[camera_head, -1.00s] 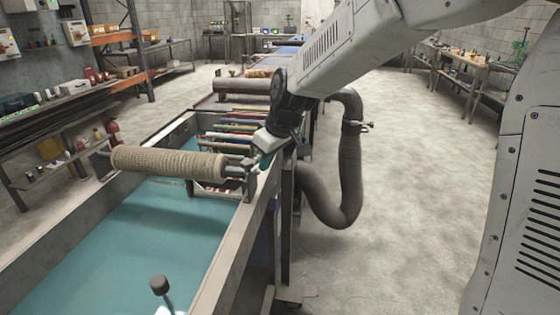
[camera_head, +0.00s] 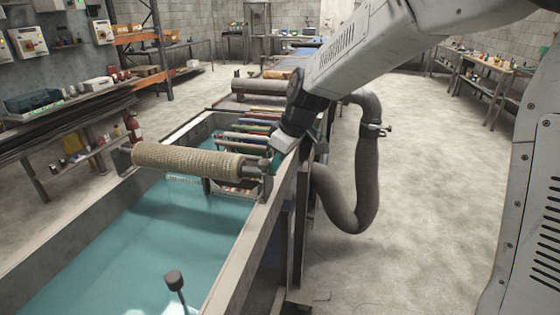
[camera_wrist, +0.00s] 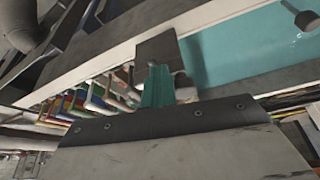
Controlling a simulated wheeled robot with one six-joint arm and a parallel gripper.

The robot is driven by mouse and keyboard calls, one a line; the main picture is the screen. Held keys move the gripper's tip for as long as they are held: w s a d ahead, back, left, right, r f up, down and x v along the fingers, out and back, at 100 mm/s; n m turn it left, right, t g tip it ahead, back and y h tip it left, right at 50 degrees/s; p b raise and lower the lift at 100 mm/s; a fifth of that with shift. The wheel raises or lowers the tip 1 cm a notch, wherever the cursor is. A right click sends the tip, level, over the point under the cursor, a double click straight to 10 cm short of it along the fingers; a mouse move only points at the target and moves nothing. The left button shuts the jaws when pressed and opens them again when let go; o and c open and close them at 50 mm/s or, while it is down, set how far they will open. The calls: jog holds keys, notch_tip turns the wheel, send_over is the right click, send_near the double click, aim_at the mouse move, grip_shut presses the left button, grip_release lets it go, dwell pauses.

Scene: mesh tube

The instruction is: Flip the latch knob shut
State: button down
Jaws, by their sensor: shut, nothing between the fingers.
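A rope-wrapped roller (camera_head: 185,158) lies across the trough, its right end in a dark metal bracket (camera_head: 266,185) on the trough's right wall. I cannot clearly make out a latch knob on this bracket. My gripper, with teal fingers (camera_wrist: 157,86), is shut and empty. In the head view it is at the bracket's upper right, with the fingertips hidden. In the wrist view the fingers point at a dark square plate (camera_wrist: 157,47) on the wall, beside a small grey part (camera_wrist: 184,84). I cannot tell whether they touch.
A dark knob on a rod (camera_head: 174,281) stands in the trough's near end; it also shows in the wrist view (camera_wrist: 306,18). Colored bars (camera_head: 245,138) lie across the trough behind the roller. A ribbed hose (camera_head: 365,185) hangs right of the trough.

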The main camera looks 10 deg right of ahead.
jog(key=s+d+r, duration=0.3)
jog(key=d+r, duration=0.4)
jog(key=r, duration=0.2)
jog(key=shift+s+r, duration=0.15)
jog(key=shift+s, duration=0.05)
dwell(0.5)
jog(key=s+d+f+m+h, duration=0.1)
jog(key=s+d+m, duration=0.2)
jog(key=s, duration=0.7)
jog(key=s+d+f+m+g+h, duration=0.1)
jog(key=s+d+m, duration=0.2)
jog(key=s, duration=0.7)
jog(key=s+d+f+m+h, duration=0.1)
jog(key=s+d+m, duration=0.3)
jog(key=s, duration=0.7)
jog(key=shift+f+m+h, duration=0.3)
jog(key=shift+f+m, duration=0.1)
